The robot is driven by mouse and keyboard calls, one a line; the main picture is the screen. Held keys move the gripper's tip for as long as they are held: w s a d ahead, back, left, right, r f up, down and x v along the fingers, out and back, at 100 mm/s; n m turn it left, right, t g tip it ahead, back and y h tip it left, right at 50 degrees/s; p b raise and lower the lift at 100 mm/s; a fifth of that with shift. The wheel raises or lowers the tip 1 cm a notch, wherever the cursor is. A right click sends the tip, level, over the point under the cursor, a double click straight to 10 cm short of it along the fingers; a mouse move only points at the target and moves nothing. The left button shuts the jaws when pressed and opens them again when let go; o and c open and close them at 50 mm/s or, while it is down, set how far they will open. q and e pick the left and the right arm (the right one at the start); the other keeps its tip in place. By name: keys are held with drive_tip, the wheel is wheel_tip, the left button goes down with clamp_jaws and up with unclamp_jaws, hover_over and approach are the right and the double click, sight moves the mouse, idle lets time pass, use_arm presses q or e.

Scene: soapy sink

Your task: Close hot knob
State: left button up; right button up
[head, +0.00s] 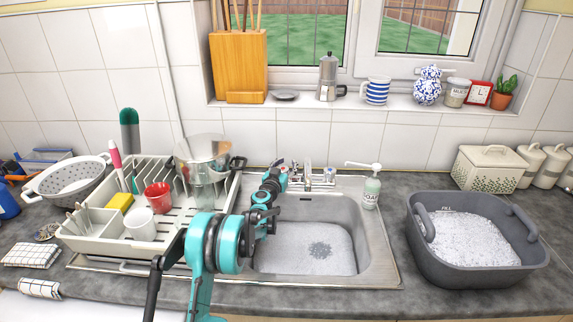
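The sink (380,250) is set in the counter at the middle and holds cloudy, soapy-looking water. The chrome tap (308,177) stands at its back edge. A chrome knob (331,172) is on the tap's right. On the left, a small red mark (283,169) shows where the hot knob seems to be, partly hidden by my gripper. My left arm, teal and black, reaches from the front toward the tap. My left gripper (278,178) is at the knob's left side; contact and finger opening are too small to tell. My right gripper is out of view.
A dish rack (105,238) with a red cup (158,196), a white mug (140,223) and a glass bowl stands left of the sink. A soap bottle (371,190) stands behind right. A grey tub (420,250) of suds is at the right.

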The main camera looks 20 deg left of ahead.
use_arm(q)
drive_tip(key=s, duration=1.2)
drive_tip(key=shift+d, duration=0.25)
